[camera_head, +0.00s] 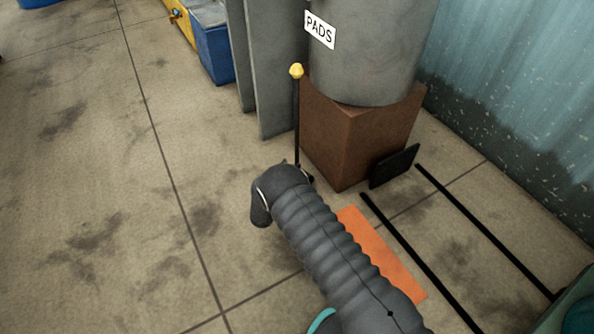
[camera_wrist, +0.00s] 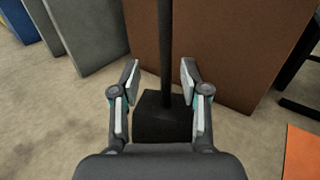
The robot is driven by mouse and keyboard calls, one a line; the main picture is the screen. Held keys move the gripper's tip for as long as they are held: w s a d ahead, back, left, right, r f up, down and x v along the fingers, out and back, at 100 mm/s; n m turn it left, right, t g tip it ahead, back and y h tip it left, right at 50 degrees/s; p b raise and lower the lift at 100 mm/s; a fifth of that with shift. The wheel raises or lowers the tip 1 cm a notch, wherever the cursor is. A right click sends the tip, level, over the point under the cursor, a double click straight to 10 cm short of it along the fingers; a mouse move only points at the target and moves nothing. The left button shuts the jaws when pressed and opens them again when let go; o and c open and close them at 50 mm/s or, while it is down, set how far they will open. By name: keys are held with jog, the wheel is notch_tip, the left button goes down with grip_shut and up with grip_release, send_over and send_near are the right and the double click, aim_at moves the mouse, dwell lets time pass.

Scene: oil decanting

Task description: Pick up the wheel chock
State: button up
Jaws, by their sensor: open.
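The wheel chock looks to be the dark block (camera_wrist: 160,118) on the floor in the wrist view, with an upright black pole (camera_wrist: 165,50) rising from it. In the head view the thin pole (camera_head: 296,120) ends in a yellow knob (camera_head: 296,71); my arm hides the block there. My gripper (camera_wrist: 159,70) is open. Its two fingers stand apart on either side of the pole, with the block between and below them. I cannot tell whether either finger touches.
A brown box (camera_head: 346,135) under a grey cylinder marked PADS (camera_head: 368,45) stands close behind the pole. Grey panels (camera_head: 277,65) stand to its left. A black plate (camera_head: 394,166), black bars (camera_head: 485,230) and an orange sheet (camera_head: 382,252) are at the right. The left floor is clear.

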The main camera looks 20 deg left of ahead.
jog(key=shift+w+d+r, duration=0.1)
jog(key=shift+w+d, duration=0.1)
jog(key=shift+w, duration=0.7)
jog(key=shift+w+d, duration=0.15)
jog(key=shift+w, duration=0.7)
jog(key=shift+w+d+r, duration=0.1)
jog(key=shift+w+d, duration=0.1)
jog(key=shift+w, duration=0.7)
grip_shut()
jog(key=shift+r, duration=0.1)
